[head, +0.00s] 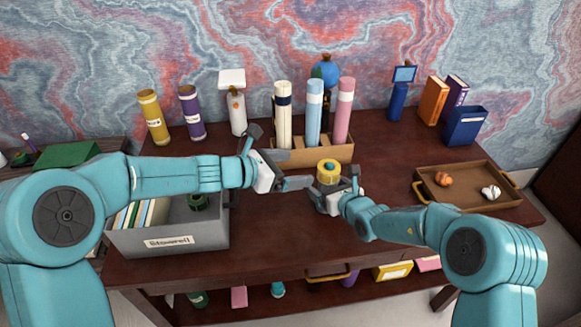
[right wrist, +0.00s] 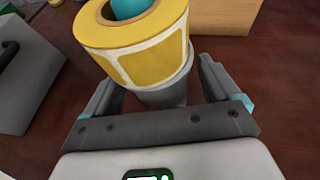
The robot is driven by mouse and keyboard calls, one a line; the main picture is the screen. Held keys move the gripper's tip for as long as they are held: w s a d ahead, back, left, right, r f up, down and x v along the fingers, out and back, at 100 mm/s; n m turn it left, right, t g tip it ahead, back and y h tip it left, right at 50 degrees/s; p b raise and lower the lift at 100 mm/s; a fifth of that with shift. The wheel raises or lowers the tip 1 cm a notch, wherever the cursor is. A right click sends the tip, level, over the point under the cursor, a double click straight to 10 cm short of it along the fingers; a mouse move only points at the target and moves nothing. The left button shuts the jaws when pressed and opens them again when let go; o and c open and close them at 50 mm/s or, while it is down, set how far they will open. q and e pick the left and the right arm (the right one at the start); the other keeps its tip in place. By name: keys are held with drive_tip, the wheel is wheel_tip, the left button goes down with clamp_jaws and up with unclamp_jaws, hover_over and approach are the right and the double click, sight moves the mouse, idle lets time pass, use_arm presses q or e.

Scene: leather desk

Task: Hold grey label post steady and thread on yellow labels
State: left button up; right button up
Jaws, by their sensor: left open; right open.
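A yellow label ring (head: 329,172) sits around the top of the grey label post, with a teal tip showing in its hole. In the right wrist view the yellow ring (right wrist: 140,50) is large, with the grey post (right wrist: 165,93) just below it. My right gripper (right wrist: 165,100) is open, with its fingers on either side of the post; I cannot tell whether they touch it. My left gripper (head: 297,183) is open just left of the post, its fingers pointing at it. The post's base is hidden by my right gripper.
A cardboard holder (head: 290,156) with rolled tubes stands behind the post. A grey bin (head: 170,237) with files is at the left under my left arm. A brown tray (head: 470,200) with two crumpled balls lies at the right.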

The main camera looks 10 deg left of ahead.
drive_tip(key=v, duration=1.2)
drive_tip(key=shift+f, duration=0.15)
